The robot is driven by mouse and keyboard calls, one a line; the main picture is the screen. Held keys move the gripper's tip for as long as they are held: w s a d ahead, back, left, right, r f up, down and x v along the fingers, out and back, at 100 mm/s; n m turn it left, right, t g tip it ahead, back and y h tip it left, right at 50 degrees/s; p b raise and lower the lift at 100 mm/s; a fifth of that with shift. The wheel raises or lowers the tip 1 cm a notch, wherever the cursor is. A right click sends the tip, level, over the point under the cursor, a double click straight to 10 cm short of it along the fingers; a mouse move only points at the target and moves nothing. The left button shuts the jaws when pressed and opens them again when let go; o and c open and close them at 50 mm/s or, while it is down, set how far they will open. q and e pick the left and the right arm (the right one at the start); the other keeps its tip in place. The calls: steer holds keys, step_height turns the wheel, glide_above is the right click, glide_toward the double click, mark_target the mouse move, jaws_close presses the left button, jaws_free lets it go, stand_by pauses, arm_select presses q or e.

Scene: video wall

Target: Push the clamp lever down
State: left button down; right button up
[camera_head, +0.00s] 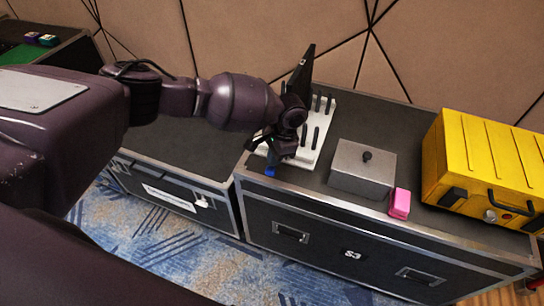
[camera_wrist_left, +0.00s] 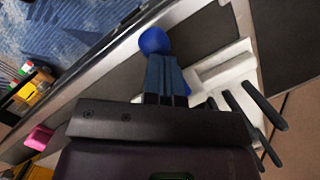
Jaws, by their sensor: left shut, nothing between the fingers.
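The clamp lever shows as a small blue part (camera_head: 270,170) at the front left of the right-hand case top, just below my left gripper (camera_head: 272,148) in the head view. The wrist view shows its round blue knob (camera_wrist_left: 153,41) just beyond the tips of my left gripper (camera_wrist_left: 165,62). The fingers are shut with nothing between them and hide most of the lever. Whether they touch it, I cannot tell. A white base with black upright pegs (camera_head: 318,149) stands beside the lever, partly behind my gripper. My right gripper is not in view.
A grey box with a black knob (camera_head: 350,181), a pink block (camera_head: 400,204) and a yellow case (camera_head: 480,150) stand to the right on the black case (camera_head: 320,212). Another black case (camera_head: 175,150) stands at left. A panelled wall (camera_head: 420,60) rises behind.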

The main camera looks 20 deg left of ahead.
arm_select(q)
steer(key=shift+w+d+r, duration=0.2)
steer(key=shift+w+d, duration=0.1)
steer(key=shift+d, duration=0.1)
steer(key=w+d+v, duration=0.1)
steer(key=v, duration=1.1)
steer(key=shift+f+p, duration=0.2)
steer(key=shift+p, duration=0.1)
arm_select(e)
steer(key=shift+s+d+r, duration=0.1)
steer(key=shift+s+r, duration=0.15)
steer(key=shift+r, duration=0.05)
arm_select(q)
steer(key=shift+w, duration=0.1)
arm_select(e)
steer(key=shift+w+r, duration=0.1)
